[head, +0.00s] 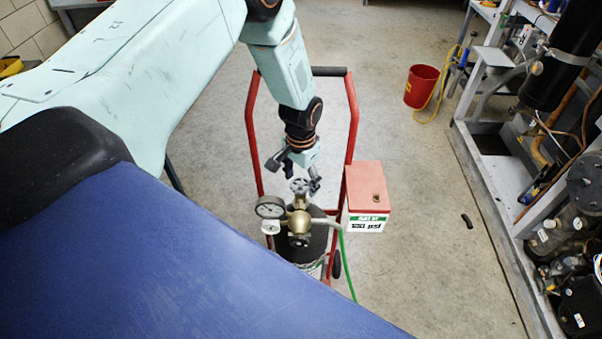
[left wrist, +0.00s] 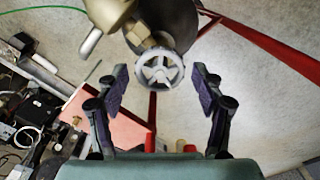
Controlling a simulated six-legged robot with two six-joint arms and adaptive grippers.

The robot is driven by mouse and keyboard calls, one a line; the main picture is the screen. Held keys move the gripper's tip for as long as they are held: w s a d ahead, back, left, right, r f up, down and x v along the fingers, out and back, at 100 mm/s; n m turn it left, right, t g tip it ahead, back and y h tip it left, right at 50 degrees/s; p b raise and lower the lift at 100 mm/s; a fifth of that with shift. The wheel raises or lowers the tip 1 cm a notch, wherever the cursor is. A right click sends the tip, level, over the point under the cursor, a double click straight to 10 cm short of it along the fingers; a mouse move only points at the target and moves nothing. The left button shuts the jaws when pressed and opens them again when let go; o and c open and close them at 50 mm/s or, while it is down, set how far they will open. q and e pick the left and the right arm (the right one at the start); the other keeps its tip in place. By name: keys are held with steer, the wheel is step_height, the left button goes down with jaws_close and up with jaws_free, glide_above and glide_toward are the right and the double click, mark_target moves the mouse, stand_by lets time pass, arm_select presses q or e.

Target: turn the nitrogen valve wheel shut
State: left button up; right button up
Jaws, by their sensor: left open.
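The nitrogen valve wheel (head: 299,187) is a small grey spoked handwheel on top of the brass valve and regulator (head: 299,222), on a dark cylinder (head: 305,248) in a red cart. In the left wrist view the wheel (left wrist: 160,71) is at upper centre, beyond and between the fingertips. My left gripper (head: 299,176) comes down from above at the wheel, with its fingers apart; in the left wrist view the open fingers (left wrist: 160,88) stand on either side of the wheel, and I see no contact. My right gripper is not in view.
A pressure gauge (head: 270,207) sits left of the valve. The red cart frame (head: 352,110) rises around the arm. A red-lidded box (head: 367,188) is close on the right, with a green hose (head: 346,262) below. A red bucket (head: 421,86) and the compressor rack (head: 490,190) stand farther right; floor between is mostly clear.

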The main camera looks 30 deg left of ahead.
arm_select(q)
steer(key=shift+r+n+p, duration=0.1)
steer(key=shift+n+p, duration=0.45)
steer(key=shift+n, duration=0.65)
steer(key=n, duration=0.1)
steer(key=n+p, duration=0.1)
steer(key=n, duration=0.1)
steer(key=shift+s+r+p, duration=0.2)
steer(key=shift+s+p, duration=0.05)
steer(key=shift+p, duration=0.05)
steer(key=shift+n, duration=0.7)
steer(key=shift+w+f+n+p, duration=0.3)
steer(key=shift+f+n, duration=0.05)
steer(key=shift+n, duration=0.45)
steer(key=shift+s, duration=0.1)
steer(key=shift+s+r, duration=0.15)
steer(key=shift+w, duration=0.3)
steer(key=shift+s, duration=0.2)
steer(key=c, duration=0.6)
steer(key=shift+w, duration=0.1)
steer(key=shift+c, duration=1.3)
